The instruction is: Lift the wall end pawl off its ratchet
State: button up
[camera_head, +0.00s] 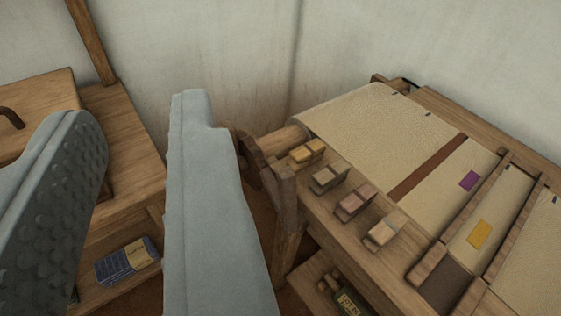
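My gripper (136,118) is open and empty, its two grey fingers wide apart at the left of the picture. The left finger shows a dark studded pad. A dark brown toothed part (247,158), apparently the ratchet, sits at the end of the loom's cloth-wound beam (284,139), just right of the right finger. That finger partly hides it. I cannot tell the pawl apart from the ratchet here, nor whether they touch. No finger is visibly holding either one.
The loom's wooden post (289,215) stands right of the fingers. Several small blocks, one a yellow block (307,152), line its side rail. Pale cloth (372,130) stretches behind. A wooden cabinet (120,135) with a blue packet (127,262) stands left. Plain walls close the back.

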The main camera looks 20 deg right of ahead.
jog(key=w+f+g, duration=0.1)
jog(key=w+g, duration=0.1)
jog(key=w, duration=0.2)
jog(key=w+d+f+n+g, duration=0.1)
jog(key=w+g, duration=0.1)
jog(key=w, duration=0.1)
jog(key=w+f+n+g, duration=0.1)
jog(key=w+f+g, duration=0.1)
jog(key=w+g, duration=0.1)
jog(key=shift+w+d+h, duration=0.4)
jog(key=shift+w, duration=0.4)
grip_shut()
jog(key=w+d+f+n+g, duration=0.3)
jog(key=w+f+g, duration=0.4)
jog(key=w+g, duration=0.5)
jog(key=shift+w+d+n+h, duration=0.2)
jog(key=shift+d+n+h, duration=0.15)
jog(key=shift+d, duration=0.35)
jog(key=shift+f, duration=0.1)
